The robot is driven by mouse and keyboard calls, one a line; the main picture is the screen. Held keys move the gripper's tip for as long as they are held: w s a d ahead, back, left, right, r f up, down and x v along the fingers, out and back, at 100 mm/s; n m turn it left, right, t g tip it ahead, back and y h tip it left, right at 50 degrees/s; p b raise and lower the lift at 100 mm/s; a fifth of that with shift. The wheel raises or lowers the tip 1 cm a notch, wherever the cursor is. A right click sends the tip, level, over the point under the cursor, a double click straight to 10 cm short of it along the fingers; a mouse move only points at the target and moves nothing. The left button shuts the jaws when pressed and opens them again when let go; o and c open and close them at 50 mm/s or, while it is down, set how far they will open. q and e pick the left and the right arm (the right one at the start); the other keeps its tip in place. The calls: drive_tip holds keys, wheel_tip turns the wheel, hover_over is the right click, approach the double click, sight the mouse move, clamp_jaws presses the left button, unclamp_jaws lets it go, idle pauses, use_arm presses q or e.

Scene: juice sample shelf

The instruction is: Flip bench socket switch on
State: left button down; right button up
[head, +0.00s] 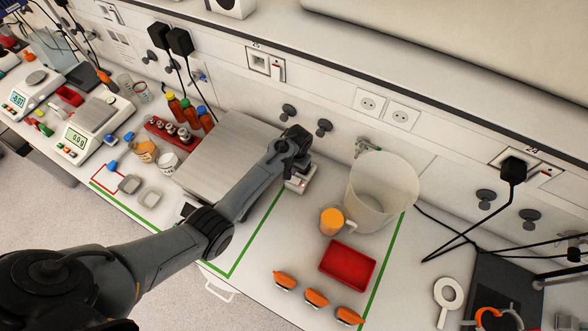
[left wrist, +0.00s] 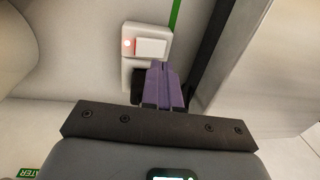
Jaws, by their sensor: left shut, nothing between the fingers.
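A small white switch box (head: 300,182) stands on the bench beside the steel plate, partly hidden by my left gripper (head: 298,163). In the left wrist view the box (left wrist: 134,63) has a white rocker (left wrist: 152,47) with a red strip at its left edge. A small red light (left wrist: 127,43) glows beside the rocker. My left gripper (left wrist: 165,68) is shut and empty, its purple fingertips at the lower part of the box, just below the rocker. Whether they touch it cannot be told. My right gripper is not in view.
A large steel plate (head: 215,160) lies to the left of the switch box. A clear beaker (head: 383,190), a cup of orange juice (head: 333,221) and a red tray (head: 348,264) stand to the right. Wall knobs (head: 324,127) and sockets (head: 402,116) are behind.

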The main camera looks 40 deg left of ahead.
use_arm(q)
wheel_tip(320, 180, up, 9)
drive_tip(key=a, duration=0.1)
drive_tip(key=shift+f+b, duration=0.2)
drive_tip(key=shift+b, duration=0.25)
drive_tip(key=shift+s+a+f, duration=0.1)
drive_tip(key=shift+s, duration=0.1)
